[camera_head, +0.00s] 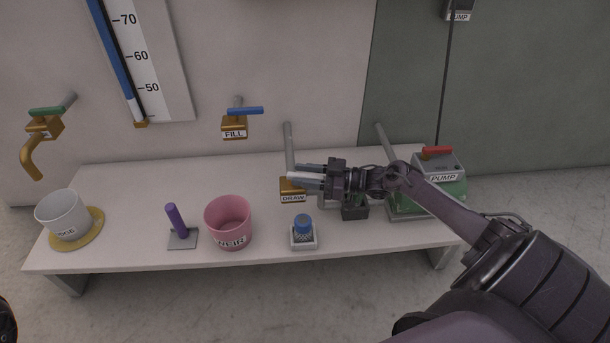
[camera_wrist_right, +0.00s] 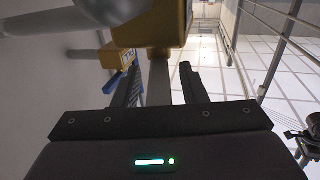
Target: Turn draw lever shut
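The brass draw valve (camera_head: 293,188), labelled DRAW, hangs on a grey pipe above the bench. My right gripper (camera_head: 309,175) reaches in from the right at the valve. In the wrist view the right gripper (camera_wrist_right: 160,88) is open, its fingers on either side of the bar with a visible gap. In the head view the fingers largely hide the lever. My left gripper is not in view.
The fill valve (camera_head: 235,126) with a blue lever is to the left. On the bench (camera_head: 130,185) stand a pink bucket (camera_head: 228,220), a purple handle (camera_head: 175,218), a blue-topped item (camera_head: 303,228) and a white cup (camera_head: 63,214). A green pump (camera_head: 440,175) is at right.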

